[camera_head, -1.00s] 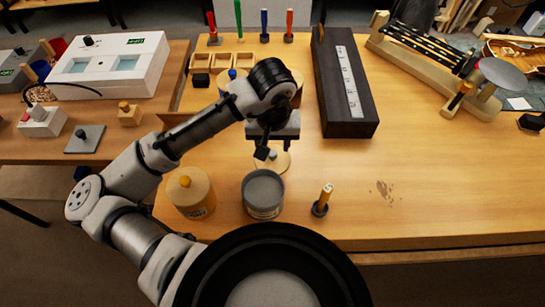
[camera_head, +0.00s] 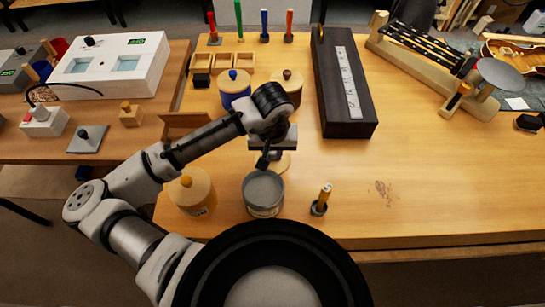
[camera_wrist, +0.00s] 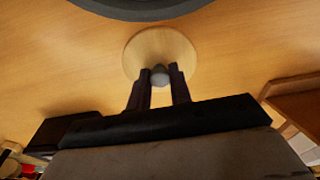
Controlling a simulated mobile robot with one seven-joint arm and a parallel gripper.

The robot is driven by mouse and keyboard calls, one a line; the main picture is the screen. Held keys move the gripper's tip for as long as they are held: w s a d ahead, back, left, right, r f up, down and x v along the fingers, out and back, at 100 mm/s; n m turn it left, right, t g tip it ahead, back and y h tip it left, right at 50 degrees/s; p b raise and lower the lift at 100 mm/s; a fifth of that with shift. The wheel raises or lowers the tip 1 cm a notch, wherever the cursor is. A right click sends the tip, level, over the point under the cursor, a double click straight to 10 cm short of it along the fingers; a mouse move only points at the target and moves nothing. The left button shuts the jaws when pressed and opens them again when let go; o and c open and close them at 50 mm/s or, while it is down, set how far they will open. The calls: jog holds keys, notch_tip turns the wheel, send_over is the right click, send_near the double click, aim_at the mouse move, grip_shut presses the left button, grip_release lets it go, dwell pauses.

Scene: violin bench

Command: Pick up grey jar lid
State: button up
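The grey jar lid (camera_wrist: 185,52) is a round pale wooden disc with a grey knob in its middle. In the wrist view the knob is between the two fingertips of my gripper (camera_wrist: 160,75), which look closed against its sides. In the head view my gripper (camera_head: 268,160) is just behind the open grey jar (camera_head: 263,195), and only the right part of the lid (camera_head: 285,163) shows beside it. The lid appears flat at table level; whether it is raised at all I cannot tell. The fingers largely hide each other in the head view.
A wooden jar with a yellow knob (camera_head: 191,192) stands left of the grey jar, and a small tool in a dark holder (camera_head: 321,200) stands right. Jars with blue (camera_head: 234,90) and brown (camera_head: 287,84) knobs and a long dark case (camera_head: 340,85) are behind.

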grip_shut()
